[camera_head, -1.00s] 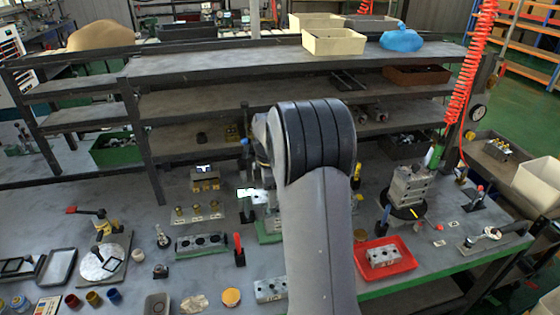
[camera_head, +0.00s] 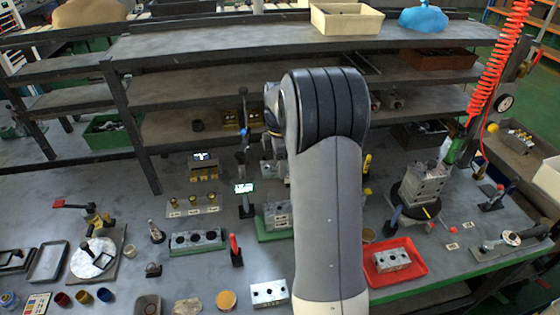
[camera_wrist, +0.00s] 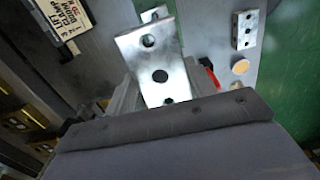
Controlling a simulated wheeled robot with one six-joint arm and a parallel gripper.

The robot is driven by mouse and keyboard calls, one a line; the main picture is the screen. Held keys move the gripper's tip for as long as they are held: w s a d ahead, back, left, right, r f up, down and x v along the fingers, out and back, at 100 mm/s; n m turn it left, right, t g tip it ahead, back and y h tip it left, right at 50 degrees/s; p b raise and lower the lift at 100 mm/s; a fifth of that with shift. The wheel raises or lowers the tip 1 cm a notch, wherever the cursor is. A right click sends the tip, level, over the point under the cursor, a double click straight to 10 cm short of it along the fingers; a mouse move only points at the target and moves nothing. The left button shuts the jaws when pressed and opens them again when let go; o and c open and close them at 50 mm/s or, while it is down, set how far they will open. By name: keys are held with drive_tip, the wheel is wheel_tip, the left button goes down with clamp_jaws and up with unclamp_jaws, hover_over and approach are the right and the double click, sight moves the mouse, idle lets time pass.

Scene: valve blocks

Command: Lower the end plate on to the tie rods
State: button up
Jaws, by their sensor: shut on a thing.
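The end plate (camera_wrist: 152,62), a bright silver metal piece with several dark round holes, shows in the wrist view. My gripper (camera_wrist: 163,88) is shut on it, with a grey jaw part at the left and another at the right edge of the plate. In the head view my own arm stands upright across the middle and hides the gripper and the plate. I cannot make out the tie rods in either view. A silver block on a green base (camera_head: 277,236) is partly hidden just left of my arm.
A silver block stack (camera_head: 425,185) stands on a black round stand at right. A red tray (camera_head: 418,266) holds a small block. A red-handled tool (camera_head: 235,250) stands left of my arm. The dark shelf rack (camera_head: 225,50) spans the back.

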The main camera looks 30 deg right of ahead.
drive_tip(key=shift+f+b, duration=1.85)
drive_tip(key=shift+f, duration=1.05)
drive_tip(key=shift+f+b, duration=3.15)
drive_tip(key=shift+f, duration=2.05)
drive_tip(key=o, duration=1.3)
drive_tip(key=shift+c, duration=0.2)
